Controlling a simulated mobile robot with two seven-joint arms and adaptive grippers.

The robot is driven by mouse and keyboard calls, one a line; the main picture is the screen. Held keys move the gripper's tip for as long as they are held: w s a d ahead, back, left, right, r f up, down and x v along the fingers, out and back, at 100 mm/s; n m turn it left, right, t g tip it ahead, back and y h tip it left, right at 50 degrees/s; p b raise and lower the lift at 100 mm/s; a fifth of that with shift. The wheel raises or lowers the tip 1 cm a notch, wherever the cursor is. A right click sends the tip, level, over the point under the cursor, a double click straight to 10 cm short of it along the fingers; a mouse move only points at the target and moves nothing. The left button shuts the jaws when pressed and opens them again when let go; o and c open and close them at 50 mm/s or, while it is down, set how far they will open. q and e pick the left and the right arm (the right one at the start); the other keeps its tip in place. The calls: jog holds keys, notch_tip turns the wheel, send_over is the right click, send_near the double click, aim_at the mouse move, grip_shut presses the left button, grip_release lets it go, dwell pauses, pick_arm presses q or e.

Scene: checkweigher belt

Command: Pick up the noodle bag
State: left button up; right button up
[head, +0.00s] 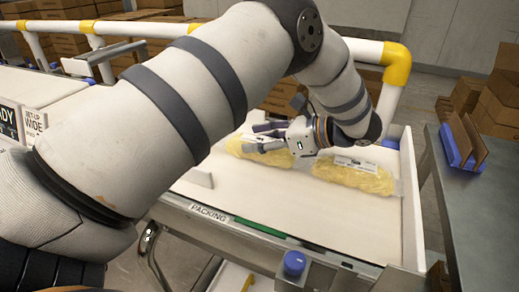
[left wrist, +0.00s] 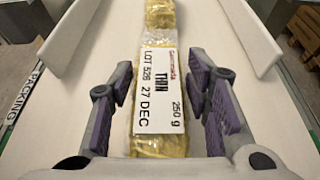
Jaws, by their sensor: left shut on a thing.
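A noodle bag (head: 272,158), clear with yellow contents, is at the left on the white belt, partly hidden by my left gripper (head: 259,138). In the left wrist view this bag (left wrist: 150,146) carries a white label reading THIN, 250 g, LOT 526, 27 DEC. My left gripper (left wrist: 161,90) is shut on the bag, with its purple-padded fingers on either side of the label. I cannot tell whether the bag is clear of the belt. A second noodle bag (head: 352,178) with a white label lies to the right on the belt. My right gripper is not in view.
The white belt (head: 305,215) has low side walls and a PACKING sign (head: 208,213) on its front edge. A white and yellow rail (head: 397,75) runs behind it. A blue button (head: 294,262) stands at the front. A grey table (head: 480,215) with a blue holder (head: 458,152) is at the right.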

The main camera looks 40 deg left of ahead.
pick_arm(q)
jog(key=shift+r, duration=0.55)
grip_shut()
jog(key=s+d+r, duration=0.5)
jog(key=s+r, duration=0.6)
jog(key=s, duration=0.2)
jog(key=shift+d+r, duration=0.2)
jog(key=shift+r, duration=0.2)
